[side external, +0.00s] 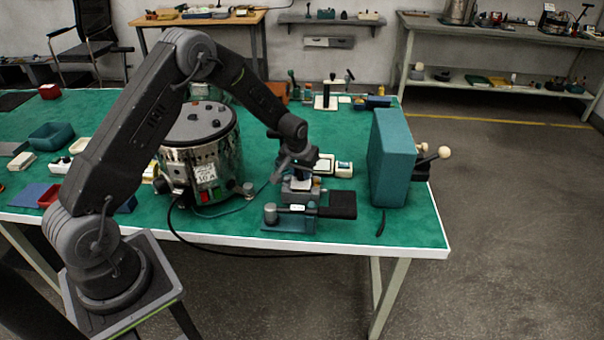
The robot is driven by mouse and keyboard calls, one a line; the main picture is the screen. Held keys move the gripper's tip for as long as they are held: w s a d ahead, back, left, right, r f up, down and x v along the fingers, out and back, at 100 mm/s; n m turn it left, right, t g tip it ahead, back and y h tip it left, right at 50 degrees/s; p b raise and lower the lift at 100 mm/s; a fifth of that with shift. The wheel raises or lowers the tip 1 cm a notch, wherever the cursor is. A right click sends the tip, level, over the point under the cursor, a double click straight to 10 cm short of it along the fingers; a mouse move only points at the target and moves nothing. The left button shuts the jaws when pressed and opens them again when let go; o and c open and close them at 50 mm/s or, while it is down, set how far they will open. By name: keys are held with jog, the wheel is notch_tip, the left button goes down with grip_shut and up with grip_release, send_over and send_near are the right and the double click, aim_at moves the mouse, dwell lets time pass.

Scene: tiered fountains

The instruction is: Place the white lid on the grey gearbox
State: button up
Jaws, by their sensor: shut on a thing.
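My gripper (299,171) points down near the front middle of the green table. It is shut on a small pale piece (302,183), apparently the white lid, mostly hidden by the fingers. Directly below is a small grey block (297,197), which looks like the grey gearbox. At this size I cannot tell whether the lid touches the gearbox or hangs just above it.
A blue-grey device with a black block (342,205) stands in front of the gearbox. A shiny metal drum (214,155) is to the left, and a large teal box (391,158) to the right. A small white-and-green device (344,169) stands close behind. The table's right front corner is clear.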

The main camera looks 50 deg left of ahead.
aim_at(297, 184)
jog(key=shift+f, duration=0.5)
jog(key=shift+f, duration=0.15)
jog(key=o, duration=0.7)
jog(key=shift+c, duration=0.2)
jog(key=s+d+r+m, duration=0.1)
jog(key=s+d+r, duration=0.3)
jog(key=r, duration=0.5)
jog(key=s+d+r+t, duration=0.1)
jog(key=s+r, duration=0.4)
jog(key=r, duration=0.3)
jog(key=s+d+r+m, duration=0.1)
jog(key=s+d+r, duration=0.3)
jog(key=r, duration=0.5)
jog(key=s+d+r+m+t, duration=0.1)
jog(key=s+d, duration=0.1)
jog(key=s, duration=0.7)
jog(key=s+d+r+m+h, duration=0.1)
jog(key=s+d+r+m, duration=0.1)
jog(key=s, duration=0.7)
jog(key=shift+s+d+r+t, duration=0.15)
jog(key=shift+s+d+t, duration=0.05)
jog(key=shift+d+t, duration=0.25)
